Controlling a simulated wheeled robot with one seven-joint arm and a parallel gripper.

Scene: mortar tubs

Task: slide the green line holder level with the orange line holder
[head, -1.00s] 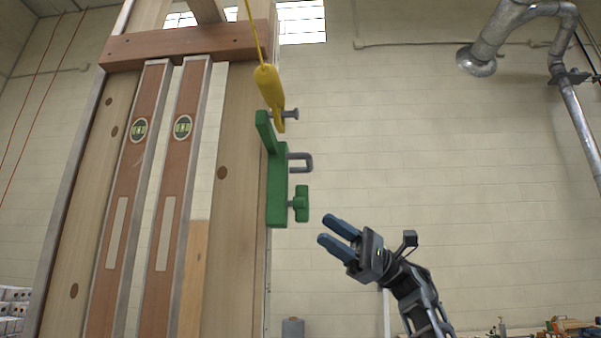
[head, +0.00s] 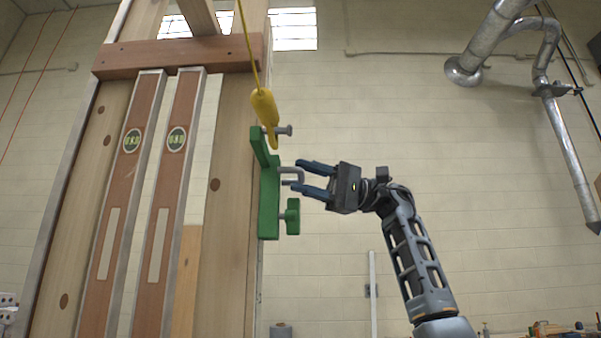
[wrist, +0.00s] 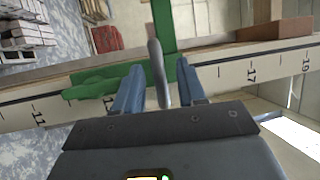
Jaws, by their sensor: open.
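The green line holder (head: 268,195) sits on the right edge of a wooden post in the head view, with a grey U-shaped handle and a green knob below it on its right side. My gripper (head: 298,178) is open at the handle, its fingertips near the handle's bars. In the wrist view the grey handle (wrist: 157,78) stands between my two blue fingers (wrist: 158,92), with a gap on each side. The green holder (wrist: 106,82) lies beyond it against a numbered scale. I see no orange line holder in these views.
Two spirit levels (head: 170,200) stand against the wooden frame on the left. The space right of the post is open apart from my arm.

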